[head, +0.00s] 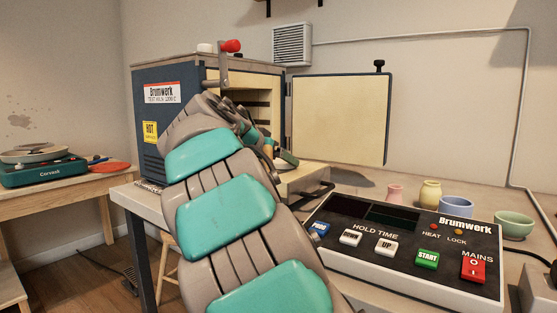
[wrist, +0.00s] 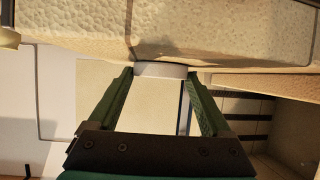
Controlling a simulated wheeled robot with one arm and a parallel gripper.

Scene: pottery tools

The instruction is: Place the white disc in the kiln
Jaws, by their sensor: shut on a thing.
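The white disc (wrist: 160,70) is pinched between the green fingertips of my gripper (wrist: 160,76) in the wrist view. A rough cream surface lies right beyond the disc; I cannot tell if they touch. The kiln (head: 165,110) is a dark blue box with a pale lining in the head view. Its door (head: 340,118) is open, swung out to the right. My arm reaches to the kiln's opening and hides much of it. The disc cannot be made out in the head view. Dark-slotted kiln lining shows at the right of the wrist view.
A control panel (head: 410,245) with buttons lies on the bench at the front right. Behind it stand a pink vase (head: 396,194), a yellow pot (head: 430,194), a blue cup (head: 456,206) and a green bowl (head: 513,224). A turntable (head: 42,168) sits on a side table at the left.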

